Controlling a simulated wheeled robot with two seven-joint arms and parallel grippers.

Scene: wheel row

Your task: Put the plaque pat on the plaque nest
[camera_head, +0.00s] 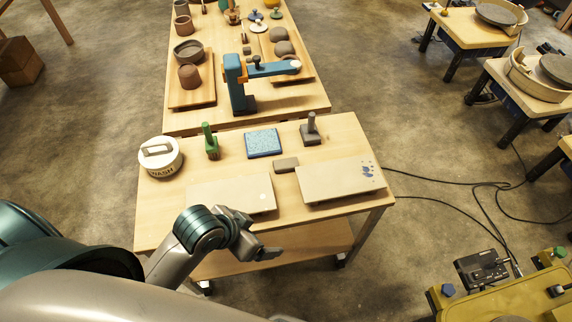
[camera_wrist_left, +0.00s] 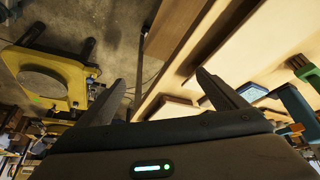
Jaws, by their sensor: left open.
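A small grey-brown rectangular slab (camera_head: 286,165), probably the plaque pat, lies on the near table between the two pale boards and the blue tile. I cannot tell for certain which piece is the plaque nest. The right pale board (camera_head: 335,184) has blue dots at its far right corner, and the left pale board (camera_head: 225,194) has one whitish round spot. My left gripper (camera_head: 268,252) is open and empty, in front of the table's near edge and apart from the slab. Its spread fingers also show in the left wrist view (camera_wrist_left: 165,95). My right gripper is out of view.
A blue speckled tile (camera_head: 263,143), a green-handled tool (camera_head: 210,142), a grey stamp-like tool (camera_head: 310,130) and a white WASH tub (camera_head: 159,157) stand around the boards. A blue clamp-like device (camera_head: 240,90) stands on the far table. A lower shelf (camera_head: 300,242) juts below.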

